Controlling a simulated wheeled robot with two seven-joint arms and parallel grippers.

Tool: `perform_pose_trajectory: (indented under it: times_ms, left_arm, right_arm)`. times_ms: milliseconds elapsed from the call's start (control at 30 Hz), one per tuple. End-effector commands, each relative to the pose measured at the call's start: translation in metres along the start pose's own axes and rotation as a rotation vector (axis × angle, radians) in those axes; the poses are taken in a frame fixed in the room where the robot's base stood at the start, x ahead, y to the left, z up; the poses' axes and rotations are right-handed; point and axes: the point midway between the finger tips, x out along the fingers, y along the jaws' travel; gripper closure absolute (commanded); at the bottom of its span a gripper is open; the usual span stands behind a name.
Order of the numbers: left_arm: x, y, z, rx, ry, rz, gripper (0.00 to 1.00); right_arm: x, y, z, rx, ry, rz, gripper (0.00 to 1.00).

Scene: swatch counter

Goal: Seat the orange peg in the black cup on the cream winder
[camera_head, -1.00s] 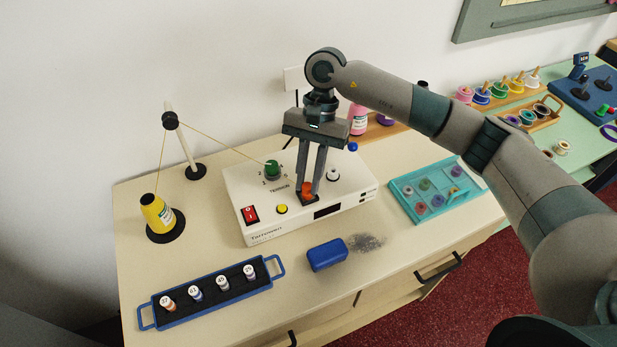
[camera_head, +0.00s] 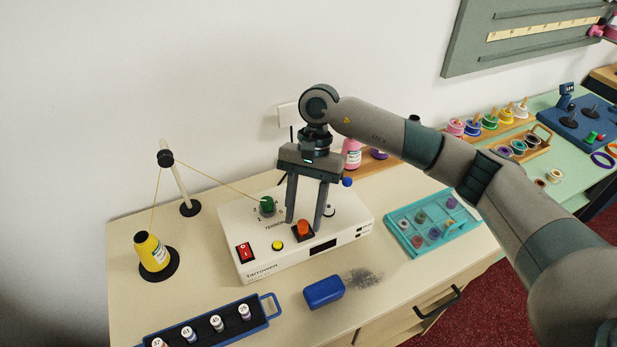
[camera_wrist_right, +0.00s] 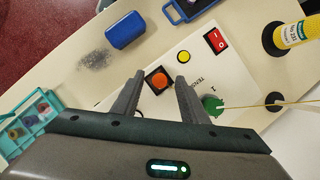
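The orange peg (camera_head: 303,227) stands in the square black cup (camera_head: 296,238) at the front of the cream winder (camera_head: 262,266). In the right wrist view the round orange top (camera_wrist_right: 158,78) sits inside the black cup's outline. My right gripper (camera_head: 304,224) is open above the winder, one finger on each side of the peg. In the right wrist view, gaps show between the peg and both fingers. How deep the peg sits is hard to tell. My left gripper is not in view.
The winder carries a green knob (camera_head: 267,206), a red switch (camera_head: 245,253) and a yellow button (camera_head: 278,245). A blue block (camera_head: 324,292) lies in front. A teal tray (camera_head: 404,237) is at right, a yellow thread cone (camera_head: 150,251) at left, a blue-handled rack (camera_head: 263,321) at front left.

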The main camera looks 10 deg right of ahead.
Motion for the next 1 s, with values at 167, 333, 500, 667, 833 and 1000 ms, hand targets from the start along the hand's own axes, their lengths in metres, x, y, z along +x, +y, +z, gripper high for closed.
perform_pose_trajectory:
  times_ms: [167,333,500,667,833,1000]
  left_arm:
    - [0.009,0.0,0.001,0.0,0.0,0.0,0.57]
    - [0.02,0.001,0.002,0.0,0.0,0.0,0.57]
    - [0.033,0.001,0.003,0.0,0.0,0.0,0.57]
    - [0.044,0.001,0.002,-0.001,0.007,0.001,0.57]
    - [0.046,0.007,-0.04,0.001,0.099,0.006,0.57]
    - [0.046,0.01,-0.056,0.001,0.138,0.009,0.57]
  right_arm:
    - [-0.014,-0.001,-0.002,0.001,0.003,-0.002,0.6]
    - [-0.039,-0.001,-0.002,0.001,0.003,-0.003,0.6]
    - [-0.073,-0.001,-0.002,0.0,0.004,-0.003,0.6]
    - [-0.107,-0.001,-0.002,0.001,0.004,-0.004,0.6]
    - [-0.136,0.0,-0.001,0.001,0.002,-0.002,0.6]
    - [-0.157,0.0,-0.001,0.001,0.002,-0.001,0.6]
